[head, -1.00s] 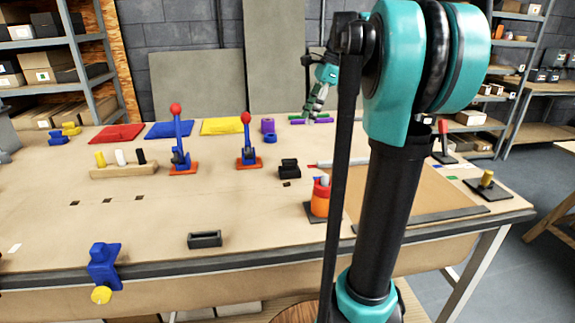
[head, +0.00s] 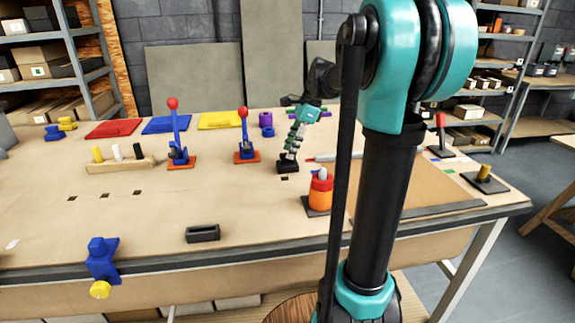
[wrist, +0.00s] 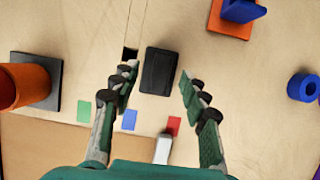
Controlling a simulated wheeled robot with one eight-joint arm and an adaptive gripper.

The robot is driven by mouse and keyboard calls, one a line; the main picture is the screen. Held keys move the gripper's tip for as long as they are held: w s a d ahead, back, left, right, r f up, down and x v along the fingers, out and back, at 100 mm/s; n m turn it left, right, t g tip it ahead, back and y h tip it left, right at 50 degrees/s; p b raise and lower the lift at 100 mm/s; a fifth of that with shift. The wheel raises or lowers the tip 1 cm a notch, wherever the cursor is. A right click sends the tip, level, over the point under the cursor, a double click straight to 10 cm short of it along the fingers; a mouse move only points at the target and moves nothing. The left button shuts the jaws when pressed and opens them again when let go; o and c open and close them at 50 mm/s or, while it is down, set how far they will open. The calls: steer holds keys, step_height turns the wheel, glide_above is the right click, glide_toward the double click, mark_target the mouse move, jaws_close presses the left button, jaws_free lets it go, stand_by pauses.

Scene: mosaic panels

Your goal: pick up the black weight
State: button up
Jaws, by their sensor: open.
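The black weight (head: 288,168) stands on the workbench, right of the second blue lever. Its dark top shows as a rectangle in the wrist view (wrist: 158,70). My gripper (head: 290,155) points down over the weight in the head view, its fingertips overlapping the top of the weight there. In the wrist view my gripper (wrist: 159,78) is open, with one finger on each side of the weight and a gap on both sides. I cannot tell how far down beside it the fingertips reach.
A blue lever on a red base (head: 247,151) stands left of the weight. An orange-red cylinder on a dark base (head: 320,190) stands to its front right. A blue ring (wrist: 304,86) lies off to the right in the wrist view. The bench in front of the weight is mostly clear.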

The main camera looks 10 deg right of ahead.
mark_target(288, 162)
steer(key=shift+x, duration=1.55)
steer(key=shift+d, duration=0.1)
jaws_close()
